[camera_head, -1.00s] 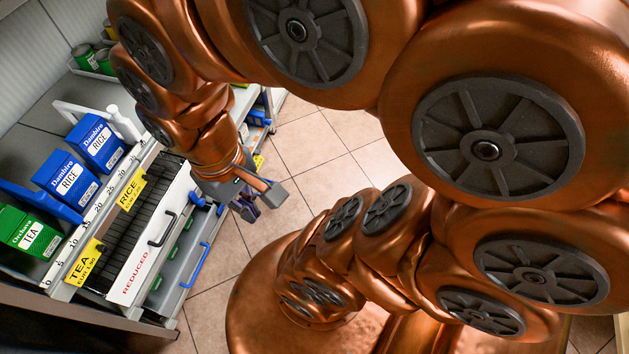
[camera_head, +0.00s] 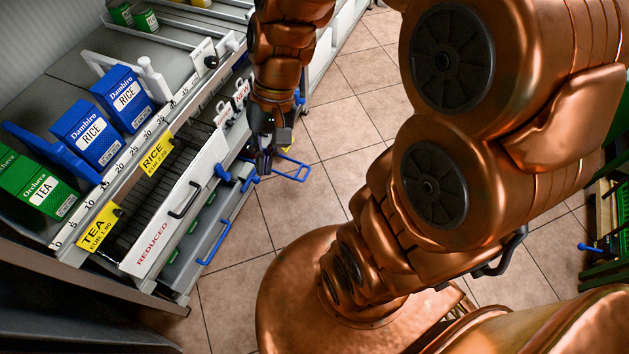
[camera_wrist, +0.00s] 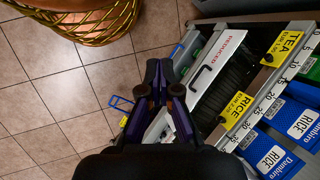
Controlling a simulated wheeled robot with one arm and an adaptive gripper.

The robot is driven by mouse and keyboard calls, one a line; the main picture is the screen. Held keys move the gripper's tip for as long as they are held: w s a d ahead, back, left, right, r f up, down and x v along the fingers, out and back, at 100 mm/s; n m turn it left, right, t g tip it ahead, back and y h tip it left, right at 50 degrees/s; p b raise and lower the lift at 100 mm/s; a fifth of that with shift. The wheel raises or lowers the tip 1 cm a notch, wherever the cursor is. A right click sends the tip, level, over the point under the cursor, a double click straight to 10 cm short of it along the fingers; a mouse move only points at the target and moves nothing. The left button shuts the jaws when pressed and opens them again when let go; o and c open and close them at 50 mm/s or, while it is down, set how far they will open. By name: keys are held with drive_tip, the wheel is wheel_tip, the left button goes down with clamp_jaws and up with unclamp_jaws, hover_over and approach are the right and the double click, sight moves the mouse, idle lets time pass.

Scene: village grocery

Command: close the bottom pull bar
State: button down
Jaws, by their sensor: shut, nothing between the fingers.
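Under the shelf, a lower grey drawer front (camera_head: 207,235) stands out from the unit. It carries a long blue pull bar (camera_head: 213,243), which also shows in the wrist view (camera_wrist: 177,51). A second blue pull bar (camera_head: 291,171) sticks out low over the floor farther along, just right of my gripper; it also shows in the wrist view (camera_wrist: 121,103). I cannot tell which bar is the bottom one meant. My gripper (camera_head: 264,166) points down beside the unit's front, shut and empty. In the wrist view its dark fingers (camera_wrist: 158,78) are together. Contact with the second bar cannot be told.
Above is a white drawer front marked REDUCED (camera_head: 153,243) with a black handle (camera_head: 185,199). Blue knobs (camera_head: 223,173) sit near my gripper. The shelf holds RICE boxes (camera_head: 87,134) and TEA boxes (camera_head: 40,184).

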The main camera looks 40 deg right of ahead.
drive_tip(key=w+d+f+m+t+y+b, duration=0.3)
drive_tip(key=w+f+m+b, duration=0.4)
drive_tip(key=w+f, duration=0.65)
drive_tip(key=w+d+f+m+t+y+b, duration=0.1)
drive_tip(key=w+d+f+m+t+b, duration=0.25)
drive_tip(key=f, duration=0.55)
drive_tip(key=w+d+f+m+g+y+b, duration=0.1)
drive_tip(key=w+d+f+m+b, duration=0.2)
drive_tip(key=w+d+f+b, duration=0.45)
drive_tip(key=s+d+f+m+t+h+b, duration=0.1)
drive_tip(key=s+d+f+m+t+b, duration=0.2)
drive_tip(key=d+f, duration=0.65)
drive_tip(key=s+d+f+m+h+b, duration=0.25)
drive_tip(key=d+f+m, duration=0.25)
drive_tip(key=f, duration=1)
drive_tip(key=s+d+f+m+t+h+b, duration=0.1)
drive_tip(key=s+d+f+m+t+b, duration=0.2)
drive_tip(key=d+f, duration=0.65)
drive_tip(key=w+a+f+m+b, duration=0.1)
drive_tip(key=w+a+f+b, duration=0.4)
drive_tip(key=w+a+f, duration=0.3)
drive_tip(key=shift+w+a+f+g, duration=0.15)
drive_tip(key=shift+w+a+g, duration=0.3)
drive_tip(key=shift+w, duration=0.85)
drive_tip(key=shift+w+y, duration=0.1)
drive_tip(key=shift+y, duration=0.15)
